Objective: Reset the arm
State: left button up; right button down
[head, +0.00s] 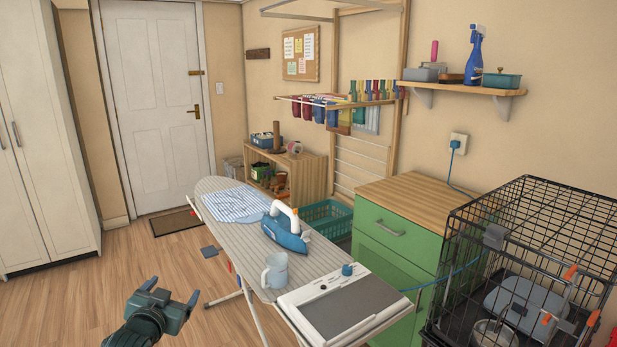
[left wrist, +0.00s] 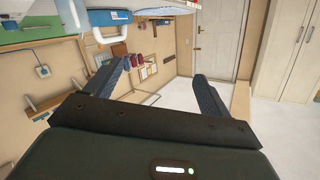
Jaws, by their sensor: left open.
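My left gripper (head: 169,298) is at the lower left in the head view, above the wooden floor and left of the ironing board (head: 214,199). Its two fingers are spread apart with nothing between them. In the left wrist view the open fingers of the left gripper (left wrist: 166,87) point away from the camera, with the tilted room behind them. My right gripper does not show in either view.
The ironing board carries a blue iron (head: 284,234), a striped cloth (head: 237,203), a mug (head: 275,271) and a grey-topped white panel (head: 343,305). A wire crate (head: 520,240) and green cabinet (head: 393,232) stand right. Floor (head: 80,300) at left is clear.

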pick_arm(q)
jog(key=s+d+f+g+h, duration=0.1)
jog(key=s+d+f+g, duration=0.1)
jog(key=s+d+f, duration=0.45)
jog(key=s+d+f+g+h, duration=0.1)
jog(key=s+d+f, duration=0.2)
jog(key=s+f, duration=0.6)
jog(key=s+d+g, duration=0.1)
jog(key=s+d, duration=0.2)
jog(key=s, duration=0.6)
jog(key=s+d+f+g+h, duration=0.1)
jog(key=s+d, duration=0.2)
jog(key=s, duration=0.6)
jog(key=shift+s+d+h, duration=0.15)
jog(key=shift+d+h, duration=0.15)
jog(key=shift+c, duration=0.5)
